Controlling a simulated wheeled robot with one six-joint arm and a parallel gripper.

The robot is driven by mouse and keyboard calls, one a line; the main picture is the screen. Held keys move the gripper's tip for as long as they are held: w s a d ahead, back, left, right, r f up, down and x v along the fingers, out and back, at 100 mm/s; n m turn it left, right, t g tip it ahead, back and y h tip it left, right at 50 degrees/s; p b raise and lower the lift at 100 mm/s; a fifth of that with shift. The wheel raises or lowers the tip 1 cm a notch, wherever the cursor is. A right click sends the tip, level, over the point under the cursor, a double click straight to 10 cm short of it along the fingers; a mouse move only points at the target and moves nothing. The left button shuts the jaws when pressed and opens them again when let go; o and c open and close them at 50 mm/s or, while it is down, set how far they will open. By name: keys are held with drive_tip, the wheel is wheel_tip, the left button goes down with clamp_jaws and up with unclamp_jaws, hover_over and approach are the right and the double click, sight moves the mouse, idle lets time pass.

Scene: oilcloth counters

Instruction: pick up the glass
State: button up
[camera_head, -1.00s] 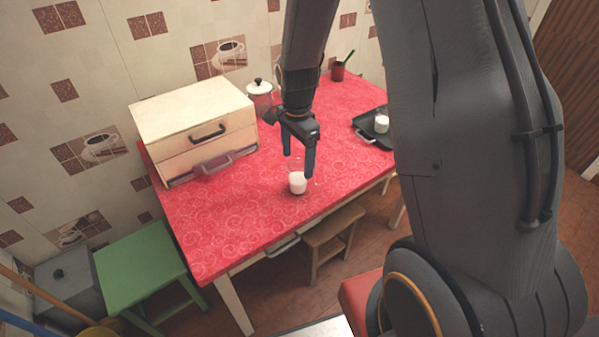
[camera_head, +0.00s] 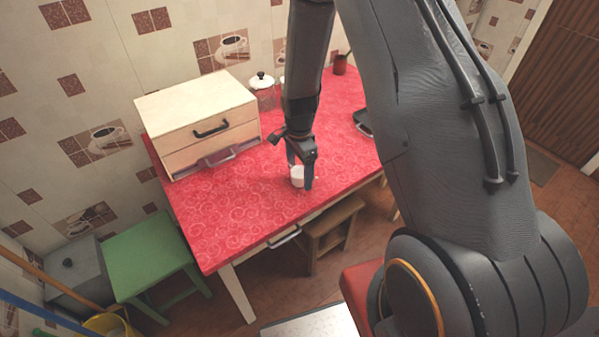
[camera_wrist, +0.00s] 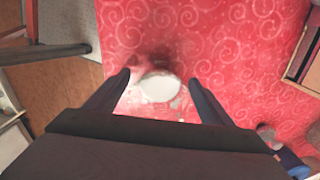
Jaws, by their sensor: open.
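A small glass with white contents (camera_head: 297,176) stands upright on the red patterned tabletop (camera_head: 230,212), near its front edge. In the wrist view the white round glass (camera_wrist: 159,87) lies between the two fingers, seen from above. My gripper (camera_head: 301,183) points down at the glass, with its fingers open on either side of it. In the wrist view my gripper (camera_wrist: 158,79) shows a finger left and right of the glass, and I cannot tell whether either touches it. One finger hides part of the glass in the head view.
A cream wooden box with drawers (camera_head: 195,118) stands at the back left of the table. A lidded jar (camera_head: 262,92) is beside it. A dark tray (camera_head: 363,122) at the right is partly hidden by my arm. The table's left front is clear.

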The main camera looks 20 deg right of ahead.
drive_tip(key=shift+f, duration=0.3)
drive_tip(key=c, duration=1.4)
drive_tip(key=shift+o, duration=0.2)
drive_tip(key=shift+r, duration=0.2)
